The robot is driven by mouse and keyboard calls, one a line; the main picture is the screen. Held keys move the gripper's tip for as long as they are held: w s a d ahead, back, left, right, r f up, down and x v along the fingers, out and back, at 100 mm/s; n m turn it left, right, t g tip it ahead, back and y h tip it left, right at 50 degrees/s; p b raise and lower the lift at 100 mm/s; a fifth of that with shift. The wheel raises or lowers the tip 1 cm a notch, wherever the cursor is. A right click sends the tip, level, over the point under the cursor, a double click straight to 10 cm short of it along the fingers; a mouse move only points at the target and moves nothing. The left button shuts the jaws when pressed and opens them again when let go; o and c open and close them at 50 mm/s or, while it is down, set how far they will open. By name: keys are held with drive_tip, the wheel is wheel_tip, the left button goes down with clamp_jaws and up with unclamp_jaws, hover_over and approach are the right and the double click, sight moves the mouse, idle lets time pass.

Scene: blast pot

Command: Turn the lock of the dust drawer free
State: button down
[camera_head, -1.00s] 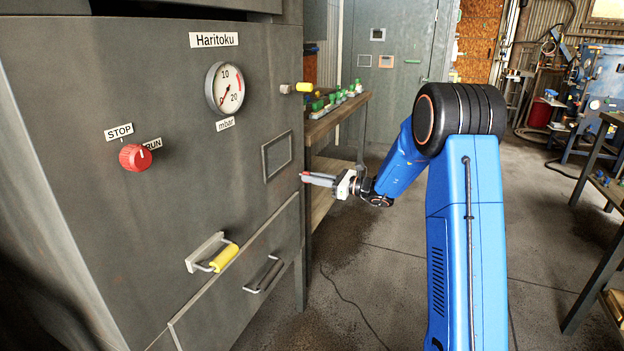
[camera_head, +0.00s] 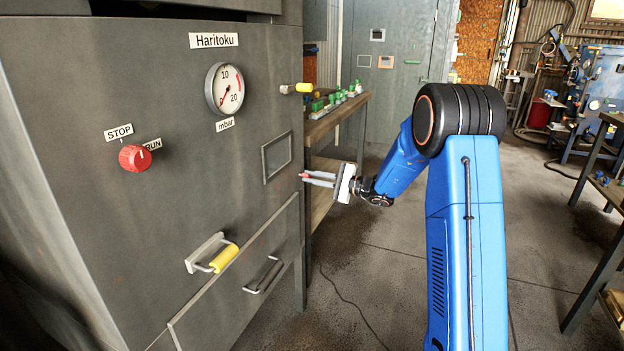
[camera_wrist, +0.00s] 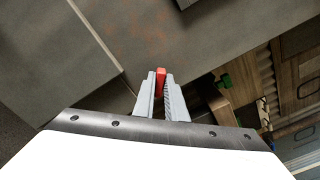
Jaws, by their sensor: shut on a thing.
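The dust drawer (camera_head: 243,300) is at the foot of the grey cabinet, with its front closed and a metal pull handle (camera_head: 264,275). A small red piece (camera_wrist: 161,78), which looks like the drawer's lock, stands at the cabinet's right side. My gripper (camera_head: 304,177) reaches the cabinet's right edge from the right. In the wrist view my gripper (camera_wrist: 161,88) has both pale fingers closed on the red piece. The fingers hide part of it, and I cannot tell how far it is turned.
A yellow-grip handle (camera_head: 225,257) juts out above the drawer. A red STOP/RUN knob (camera_head: 135,157) and a gauge (camera_head: 224,89) are higher on the cabinet. A wooden bench (camera_head: 335,118) with small green items stands behind my gripper. The floor beyond is open, crossed by a cable.

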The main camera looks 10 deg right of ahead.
drive_tip(key=n, duration=0.4)
drive_tip(key=shift+n, duration=1.8)
drive_tip(key=c, duration=1.8)
unclamp_jaws()
drive_tip(key=shift+d, duration=0.1)
drive_tip(key=v, duration=1.7)
drive_tip(key=shift+s+d+r, duration=0.1)
